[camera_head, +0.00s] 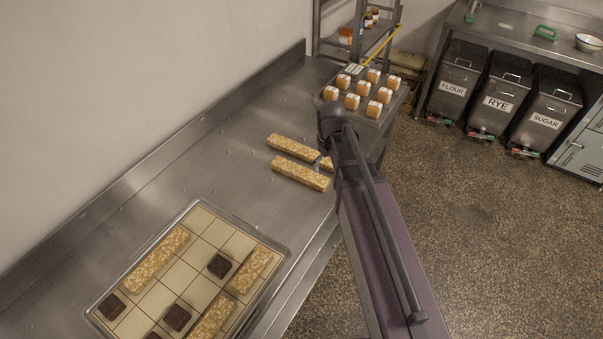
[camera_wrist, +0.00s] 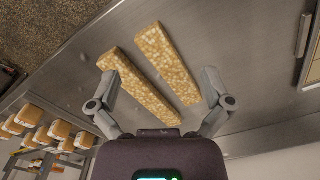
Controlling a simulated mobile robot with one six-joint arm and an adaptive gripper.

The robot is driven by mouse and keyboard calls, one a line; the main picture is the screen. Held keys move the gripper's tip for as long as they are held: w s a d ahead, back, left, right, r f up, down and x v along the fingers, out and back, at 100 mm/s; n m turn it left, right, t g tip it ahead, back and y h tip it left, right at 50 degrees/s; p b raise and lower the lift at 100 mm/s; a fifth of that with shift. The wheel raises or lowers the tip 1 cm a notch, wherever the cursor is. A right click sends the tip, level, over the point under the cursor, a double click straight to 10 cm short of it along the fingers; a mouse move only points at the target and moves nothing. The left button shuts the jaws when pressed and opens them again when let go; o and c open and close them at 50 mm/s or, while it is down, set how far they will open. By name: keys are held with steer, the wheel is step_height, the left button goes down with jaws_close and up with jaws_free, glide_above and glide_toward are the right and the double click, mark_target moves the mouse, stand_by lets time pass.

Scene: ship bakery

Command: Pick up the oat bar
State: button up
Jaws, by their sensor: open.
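Two long oat bars lie side by side on the steel counter in the head view, the farther oat bar (camera_head: 301,152) and the nearer oat bar (camera_head: 300,173). In the wrist view, one oat bar (camera_wrist: 168,62) is near the middle and the other oat bar (camera_wrist: 138,86) is to its left. My gripper (camera_wrist: 158,90) is open, and its two fingers appear on either side of the pair. In the head view my arm hides most of the gripper (camera_head: 322,163), which is at the bars' right ends. I cannot tell whether it touches them.
A gridded tray (camera_head: 237,222) with more oat bars and dark squares sits at the near end of the counter (camera_head: 215,160). A tray (camera_head: 405,88) of orange-and-white pieces stands at the far end, beside a metal rack (camera_head: 389,50). A wall runs along the left.

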mark_target(300, 171)
steer(key=w+a+n, duration=0.5)
steer(key=w+a, duration=0.3)
steer(key=shift+w+a+r+n, duration=0.2)
steer(key=shift+w+r+n, duration=0.05)
steer(key=shift+w+n, duration=0.05)
steer(key=shift+f, duration=0.1)
step_height(300, 171, down, 8)
steer(key=b, duration=0.8)
steer(key=shift+f, duration=0.2)
steer(key=shift+w+d+f+b, duration=0.1)
steer(key=shift+f+b, duration=2.5)
steer(key=shift+b, duration=0.15)
steer(key=c, duration=1.2)
